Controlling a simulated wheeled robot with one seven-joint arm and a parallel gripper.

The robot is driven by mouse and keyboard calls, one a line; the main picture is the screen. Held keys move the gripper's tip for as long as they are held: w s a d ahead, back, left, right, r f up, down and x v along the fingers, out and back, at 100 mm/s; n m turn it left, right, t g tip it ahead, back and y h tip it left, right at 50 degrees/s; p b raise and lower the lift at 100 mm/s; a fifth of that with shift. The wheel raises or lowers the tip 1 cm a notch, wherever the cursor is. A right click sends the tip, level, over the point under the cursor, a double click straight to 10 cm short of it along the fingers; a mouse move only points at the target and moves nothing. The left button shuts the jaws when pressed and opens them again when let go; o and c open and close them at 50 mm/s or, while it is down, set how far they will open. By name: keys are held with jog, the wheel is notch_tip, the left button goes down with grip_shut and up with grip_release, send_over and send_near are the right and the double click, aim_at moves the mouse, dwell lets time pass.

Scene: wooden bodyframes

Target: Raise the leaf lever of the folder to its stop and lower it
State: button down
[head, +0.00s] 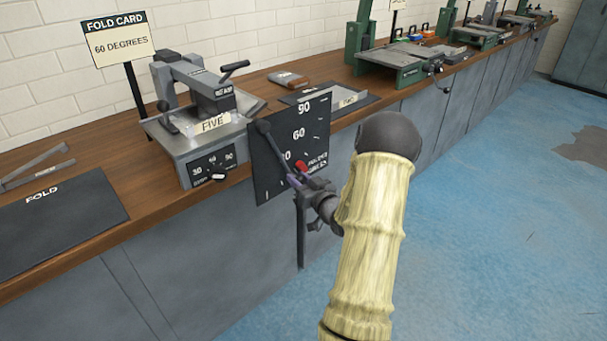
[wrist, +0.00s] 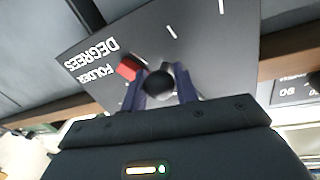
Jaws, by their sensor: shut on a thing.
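The folder (head: 190,145) is a grey machine on the bench with a FIVE label and a small 30-60-90 dial (head: 213,168). A dark scale plate (head: 290,125) with degree marks hangs at its right, over the bench front. The leaf lever (head: 272,143) is a dark rod slanting down across the plate from a rounded upper end. My gripper (head: 294,181) is at its lower end. In the wrist view a round black knob (wrist: 159,82) sits between the fingers, which are shut on it. A red piece (wrist: 128,67) lies beside the left finger, close to the plate.
A FOLD CARD sign reads 60 DEGREES (head: 118,40). A dark FOLD mat (head: 60,220) lies at left, with grey strips (head: 35,165) behind it. A second mat holds a labelled card (head: 343,97). Green machines (head: 390,65) stand farther along. The blue floor (head: 480,220) is open.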

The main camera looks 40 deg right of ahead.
jog(key=a+f+m+p, duration=0.1)
jog(key=a+m+p, duration=0.2)
jog(key=a, duration=0.5)
jog(key=shift+s+f+m+g, duration=0.35)
jog(key=shift+f+m+g, duration=0.05)
jog(key=shift+m, duration=0.4)
jog(key=shift+a+y, duration=0.15)
jog(key=shift+y, duration=0.25)
jog(key=c, duration=1.1)
grip_release()
jog(key=shift+a, duration=0.15)
jog(key=shift+s+d, duration=0.1)
jog(key=shift+d, duration=0.1)
